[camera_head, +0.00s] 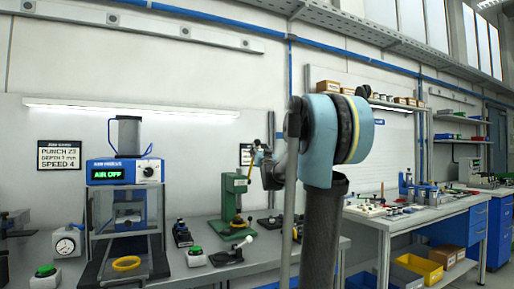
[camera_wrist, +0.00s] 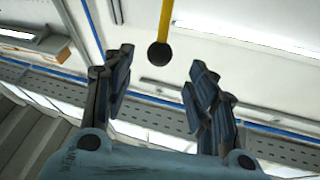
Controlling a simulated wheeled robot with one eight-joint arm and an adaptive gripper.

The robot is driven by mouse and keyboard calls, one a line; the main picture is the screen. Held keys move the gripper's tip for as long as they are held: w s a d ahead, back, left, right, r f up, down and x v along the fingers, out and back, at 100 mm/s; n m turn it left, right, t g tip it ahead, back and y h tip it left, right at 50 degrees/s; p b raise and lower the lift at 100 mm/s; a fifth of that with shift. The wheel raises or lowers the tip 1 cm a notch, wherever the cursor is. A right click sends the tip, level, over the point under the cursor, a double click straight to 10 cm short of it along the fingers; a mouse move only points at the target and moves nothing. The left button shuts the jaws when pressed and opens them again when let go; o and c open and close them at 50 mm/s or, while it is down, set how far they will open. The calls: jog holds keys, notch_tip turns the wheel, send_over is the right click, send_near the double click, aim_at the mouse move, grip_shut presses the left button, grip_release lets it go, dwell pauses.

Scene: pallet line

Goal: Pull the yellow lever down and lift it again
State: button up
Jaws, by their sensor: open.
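The yellow lever (camera_wrist: 166,20) shows in the wrist view as a thin yellow rod coming from the top edge and ending in a black ball knob (camera_wrist: 160,54). My gripper (camera_wrist: 161,68) is open and empty, with one dark finger on each side of the knob in the picture. No finger touches the knob; the depth between them is hard to tell. In the head view, the lever (camera_head: 252,167) is a small yellow strip above the green press (camera_head: 234,200). My gripper (camera_head: 264,158) is beside its upper end there, partly hidden by my arm.
A second bench (camera_head: 375,222) with small parts and a yellow bin (camera_head: 418,268) stands to the right.

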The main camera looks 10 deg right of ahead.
aim_at(258, 145)
jog(key=x, duration=1)
jog(key=shift+c, duration=0.4)
jog(key=shift+s+f, duration=0.1)
grip_shut()
